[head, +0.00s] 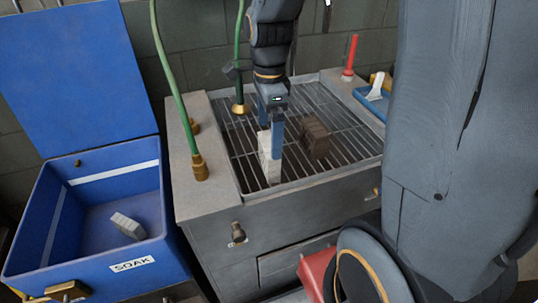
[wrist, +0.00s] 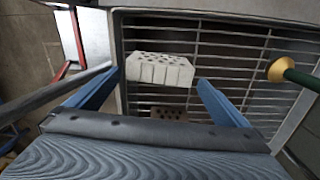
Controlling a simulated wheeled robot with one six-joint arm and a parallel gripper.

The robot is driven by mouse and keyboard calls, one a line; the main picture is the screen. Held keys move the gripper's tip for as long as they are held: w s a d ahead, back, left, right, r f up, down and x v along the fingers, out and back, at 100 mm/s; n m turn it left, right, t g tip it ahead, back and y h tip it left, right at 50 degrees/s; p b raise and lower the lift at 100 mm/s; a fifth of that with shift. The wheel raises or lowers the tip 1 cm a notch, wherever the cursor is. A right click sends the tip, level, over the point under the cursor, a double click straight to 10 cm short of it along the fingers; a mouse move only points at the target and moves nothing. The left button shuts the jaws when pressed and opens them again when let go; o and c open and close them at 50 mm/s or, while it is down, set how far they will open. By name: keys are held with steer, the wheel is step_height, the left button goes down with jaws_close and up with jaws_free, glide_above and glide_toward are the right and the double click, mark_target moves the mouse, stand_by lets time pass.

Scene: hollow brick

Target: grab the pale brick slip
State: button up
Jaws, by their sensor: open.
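A pale brick slip (head: 271,171) stands on the metal grate, toward its front left. It also shows in the wrist view (wrist: 160,70), with holes along its upper face. My gripper (head: 270,138) is open at the pale slip, pointing down. In the wrist view my gripper (wrist: 158,80) has one blue finger on each side of the slip, with visible room at the right finger. I cannot tell whether the left finger touches it. Part of the slip is hidden behind a finger in the head view.
A brown brick (head: 315,138) stands close by, right of the pale slip. A blue SOAK bin (head: 70,262), lid open, holds a grey brick (head: 128,226). Green hoses with brass ends (head: 200,168) hang near the grate's left side. A red-handled tool (head: 350,58) stands back right.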

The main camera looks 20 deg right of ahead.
steer(key=shift+f+p, duration=1.1)
steer(key=shift+f, duration=3.65)
steer(key=shift+c, duration=0.3)
steer(key=c, duration=0.9)
steer(key=shift+o, duration=0.2)
